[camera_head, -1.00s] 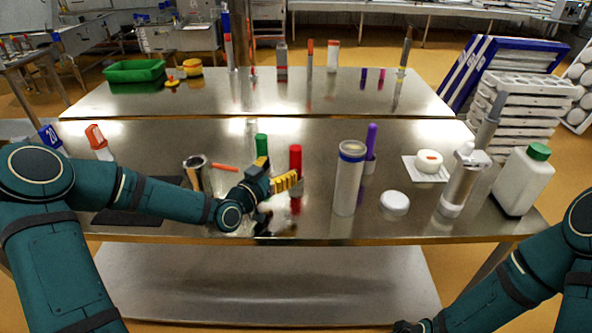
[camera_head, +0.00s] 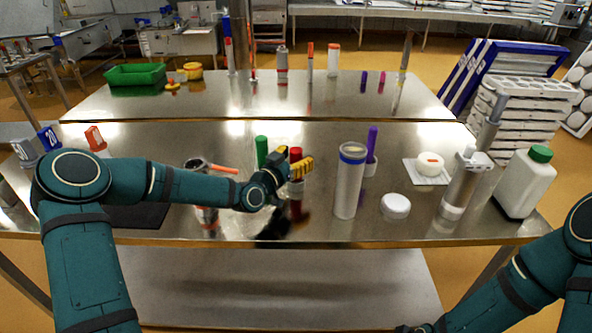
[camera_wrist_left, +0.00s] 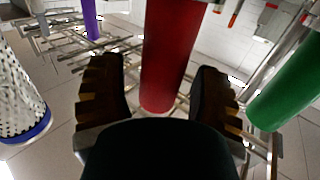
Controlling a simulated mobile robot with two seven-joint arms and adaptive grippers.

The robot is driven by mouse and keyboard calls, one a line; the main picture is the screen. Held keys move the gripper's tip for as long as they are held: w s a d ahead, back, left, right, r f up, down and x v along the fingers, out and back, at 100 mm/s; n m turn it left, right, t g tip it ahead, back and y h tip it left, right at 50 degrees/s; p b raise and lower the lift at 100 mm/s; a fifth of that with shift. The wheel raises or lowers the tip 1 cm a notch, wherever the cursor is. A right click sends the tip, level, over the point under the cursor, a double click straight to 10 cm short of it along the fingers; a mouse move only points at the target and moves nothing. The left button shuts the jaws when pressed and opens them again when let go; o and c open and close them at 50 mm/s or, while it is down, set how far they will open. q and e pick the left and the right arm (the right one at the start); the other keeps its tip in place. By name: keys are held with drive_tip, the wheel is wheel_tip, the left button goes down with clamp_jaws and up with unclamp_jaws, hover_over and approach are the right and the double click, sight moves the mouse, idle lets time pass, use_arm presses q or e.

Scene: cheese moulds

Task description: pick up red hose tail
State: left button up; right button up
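The red hose tail (camera_head: 296,153) is a red upright cylinder on the near steel table, partly hidden behind my left gripper's fingers. My left gripper (camera_head: 296,168) is right at it, with yellow-padded fingers. In the left wrist view the red hose tail (camera_wrist_left: 168,55) stands between the two spread fingers (camera_wrist_left: 160,98). A gap shows at the left finger, and the right finger is very close to it; contact cannot be told. My right gripper is only a dark piece at the bottom edge of the head view (camera_head: 412,328), too cut off to read.
A green cylinder (camera_head: 262,151) stands just left of the red one. A clear blue-rimmed cylinder (camera_head: 348,185) and a purple piece (camera_head: 371,145) stand to the right. A metal cup (camera_head: 197,164) and an orange stick (camera_head: 223,169) are left, near my forearm. A white disc (camera_head: 395,206) lies in front.

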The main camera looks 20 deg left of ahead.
use_arm(q)
clamp_jaws()
drive_tip(key=shift+r, duration=0.1)
